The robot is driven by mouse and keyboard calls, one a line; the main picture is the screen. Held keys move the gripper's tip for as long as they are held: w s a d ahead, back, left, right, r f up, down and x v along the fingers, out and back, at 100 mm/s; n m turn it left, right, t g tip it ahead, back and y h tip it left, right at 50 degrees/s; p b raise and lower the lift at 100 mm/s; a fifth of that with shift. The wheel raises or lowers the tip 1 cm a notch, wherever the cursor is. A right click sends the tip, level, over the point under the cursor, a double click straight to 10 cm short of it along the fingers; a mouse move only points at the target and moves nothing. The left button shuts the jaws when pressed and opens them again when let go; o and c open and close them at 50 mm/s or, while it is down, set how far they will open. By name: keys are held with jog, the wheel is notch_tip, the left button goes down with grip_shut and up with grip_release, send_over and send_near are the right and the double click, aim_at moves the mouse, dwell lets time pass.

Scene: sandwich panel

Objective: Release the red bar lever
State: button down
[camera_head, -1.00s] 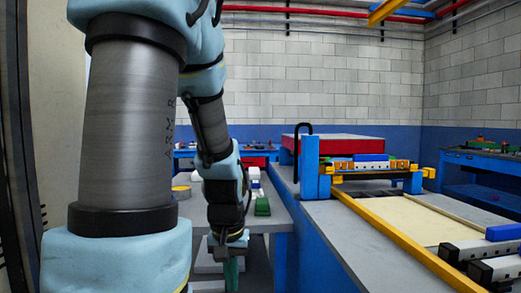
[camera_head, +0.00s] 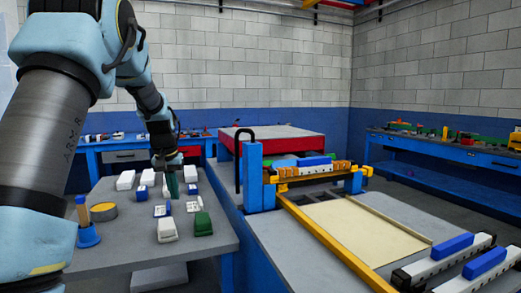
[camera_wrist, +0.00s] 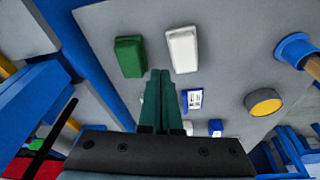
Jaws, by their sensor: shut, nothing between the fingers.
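I cannot make out a red bar lever in either view. A machine with a blue post (camera_head: 254,176), a yellow crossbar (camera_head: 310,176) and a black hooped handle (camera_head: 238,150) stands right of centre in the head view. The black handle also shows at the left in the wrist view (camera_wrist: 56,123). My gripper (camera_head: 173,190) has dark green fingers, pointing down over the grey table (camera_head: 125,238), left of the machine and apart from it. In the wrist view the fingers (camera_wrist: 160,74) are together, with nothing visible between them.
White blocks (camera_head: 167,230), a green block (camera_head: 202,223), a yellow round tin (camera_head: 103,211) and a blue cup (camera_head: 88,236) stand on the grey table. A red block with a grey top (camera_head: 285,143) lies behind the machine. A pale panel (camera_head: 360,231) lies on the right bench.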

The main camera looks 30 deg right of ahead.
jog(key=w+d+r+m+p, duration=0.1)
jog(key=w+d+r+p, duration=0.25)
jog(key=d, duration=0.35)
jog(key=w+d+r+m+p, duration=0.2)
jog(key=d+r, duration=0.3)
jog(key=d, duration=0.3)
jog(key=s+d+r+m+p, duration=0.1)
jog(key=s+d+r+p, duration=0.1)
jog(key=d, duration=0.6)
jog(key=s+d+r+m+h+p, duration=0.1)
jog(key=s+d+r+m+p, duration=0.1)
jog(key=d, duration=0.7)
notch_tip(320, 180, up, 3)
jog(key=shift+d+f+h+p, duration=0.2)
jog(key=shift+d+h+p, duration=0.1)
jog(key=shift+p, duration=0.6)
jog(key=shift+s, duration=0.1)
jog(key=shift+w+d+f+p, duration=0.1)
jog(key=shift+f+p, duration=1.45)
jog(key=shift+f, duration=0.75)
jog(key=shift+w+d+f+p, duration=0.1)
jog(key=shift+f+p, duration=1.4)
jog(key=shift+f, duration=0.75)
jog(key=shift+s+a+f, duration=0.1)
jog(key=shift+s+a, duration=0.3)
jog(key=shift+a, duration=0.05)
jog(key=shift+a+f, duration=0.1)
jog(key=shift+a, duration=0.15)
